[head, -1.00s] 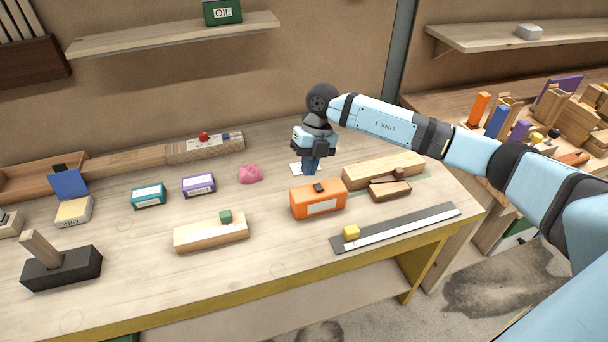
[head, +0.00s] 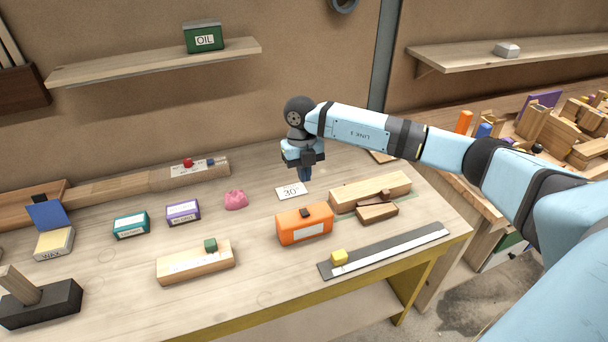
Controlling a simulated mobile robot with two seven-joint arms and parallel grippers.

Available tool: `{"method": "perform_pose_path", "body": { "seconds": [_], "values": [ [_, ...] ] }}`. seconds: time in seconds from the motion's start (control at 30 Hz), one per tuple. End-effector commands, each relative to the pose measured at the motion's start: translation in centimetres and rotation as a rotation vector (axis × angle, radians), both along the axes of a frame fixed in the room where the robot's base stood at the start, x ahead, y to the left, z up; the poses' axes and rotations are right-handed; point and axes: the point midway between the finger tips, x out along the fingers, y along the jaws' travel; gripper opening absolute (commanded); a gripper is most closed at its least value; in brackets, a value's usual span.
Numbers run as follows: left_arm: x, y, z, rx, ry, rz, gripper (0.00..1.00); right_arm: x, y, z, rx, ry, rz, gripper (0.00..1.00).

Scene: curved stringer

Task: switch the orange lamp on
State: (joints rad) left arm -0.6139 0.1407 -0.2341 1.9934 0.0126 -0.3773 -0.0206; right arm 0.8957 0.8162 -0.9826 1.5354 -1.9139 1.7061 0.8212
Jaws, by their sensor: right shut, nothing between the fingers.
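The orange lamp (head: 305,227) is a box-shaped orange body with a white label on its front and a small dark switch (head: 305,213) on top. It stands on the workbench, right of the middle. I cannot tell whether it is lit. My right gripper (head: 305,176) points down behind the lamp, apart from it, with its fingers shut and empty. My left gripper is not in view.
A card marked 30° (head: 291,191) lies just behind the lamp. A pink lump (head: 236,199) and a wooden block with a green cube (head: 195,262) are to the left.

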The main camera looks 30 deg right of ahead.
Motion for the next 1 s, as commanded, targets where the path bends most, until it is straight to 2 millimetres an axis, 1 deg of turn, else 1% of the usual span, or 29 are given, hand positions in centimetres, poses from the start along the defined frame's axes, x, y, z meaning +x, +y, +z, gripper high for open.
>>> {"method": "perform_pose_path", "body": {
  "seconds": [0.03,0.3,0.5,0.7,1.0],
  "values": [
    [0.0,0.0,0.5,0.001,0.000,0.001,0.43,-0.2,0.1,-1.0,0.000,0.004,0.000,0.00],
    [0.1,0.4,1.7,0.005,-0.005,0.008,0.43,-1.0,0.3,-6.7,0.000,0.004,0.000,0.00],
    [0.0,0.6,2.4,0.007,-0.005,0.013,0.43,-1.4,0.4,-9.6,0.000,0.002,0.000,0.00],
    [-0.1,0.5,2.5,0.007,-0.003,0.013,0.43,-1.5,0.4,-10.9,0.001,0.001,0.001,0.00],
    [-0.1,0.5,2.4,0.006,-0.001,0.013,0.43,-1.5,0.4,-11.0,0.001,0.000,0.001,0.00]
  ]
}}
